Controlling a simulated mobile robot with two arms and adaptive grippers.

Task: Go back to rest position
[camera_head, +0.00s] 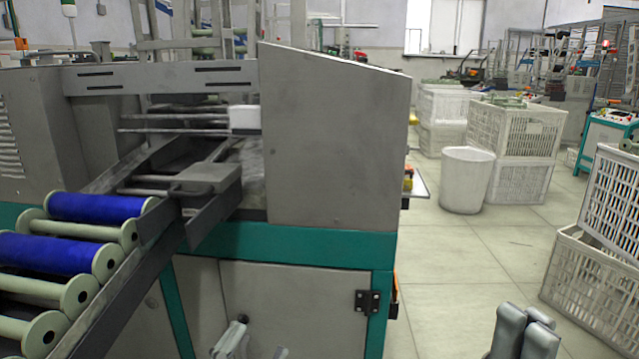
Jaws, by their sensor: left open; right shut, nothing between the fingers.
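My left gripper (256,343) shows at the bottom edge, in front of the machine's lower cabinet. Its fingertips are apart and nothing shows between them; the rest of it is cut off by the frame. My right gripper (524,325) shows at the bottom right, over the tiled floor. Its grey fingers are close together, shut and empty. Neither gripper visibly touches anything.
A grey and green winding machine (335,150) fills the left and middle. A sloped rack at left holds a blue-wound bobbin (95,208) and several others. A white bin (466,180) and crates (515,150) stand right. Tiled floor (470,265) is open between.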

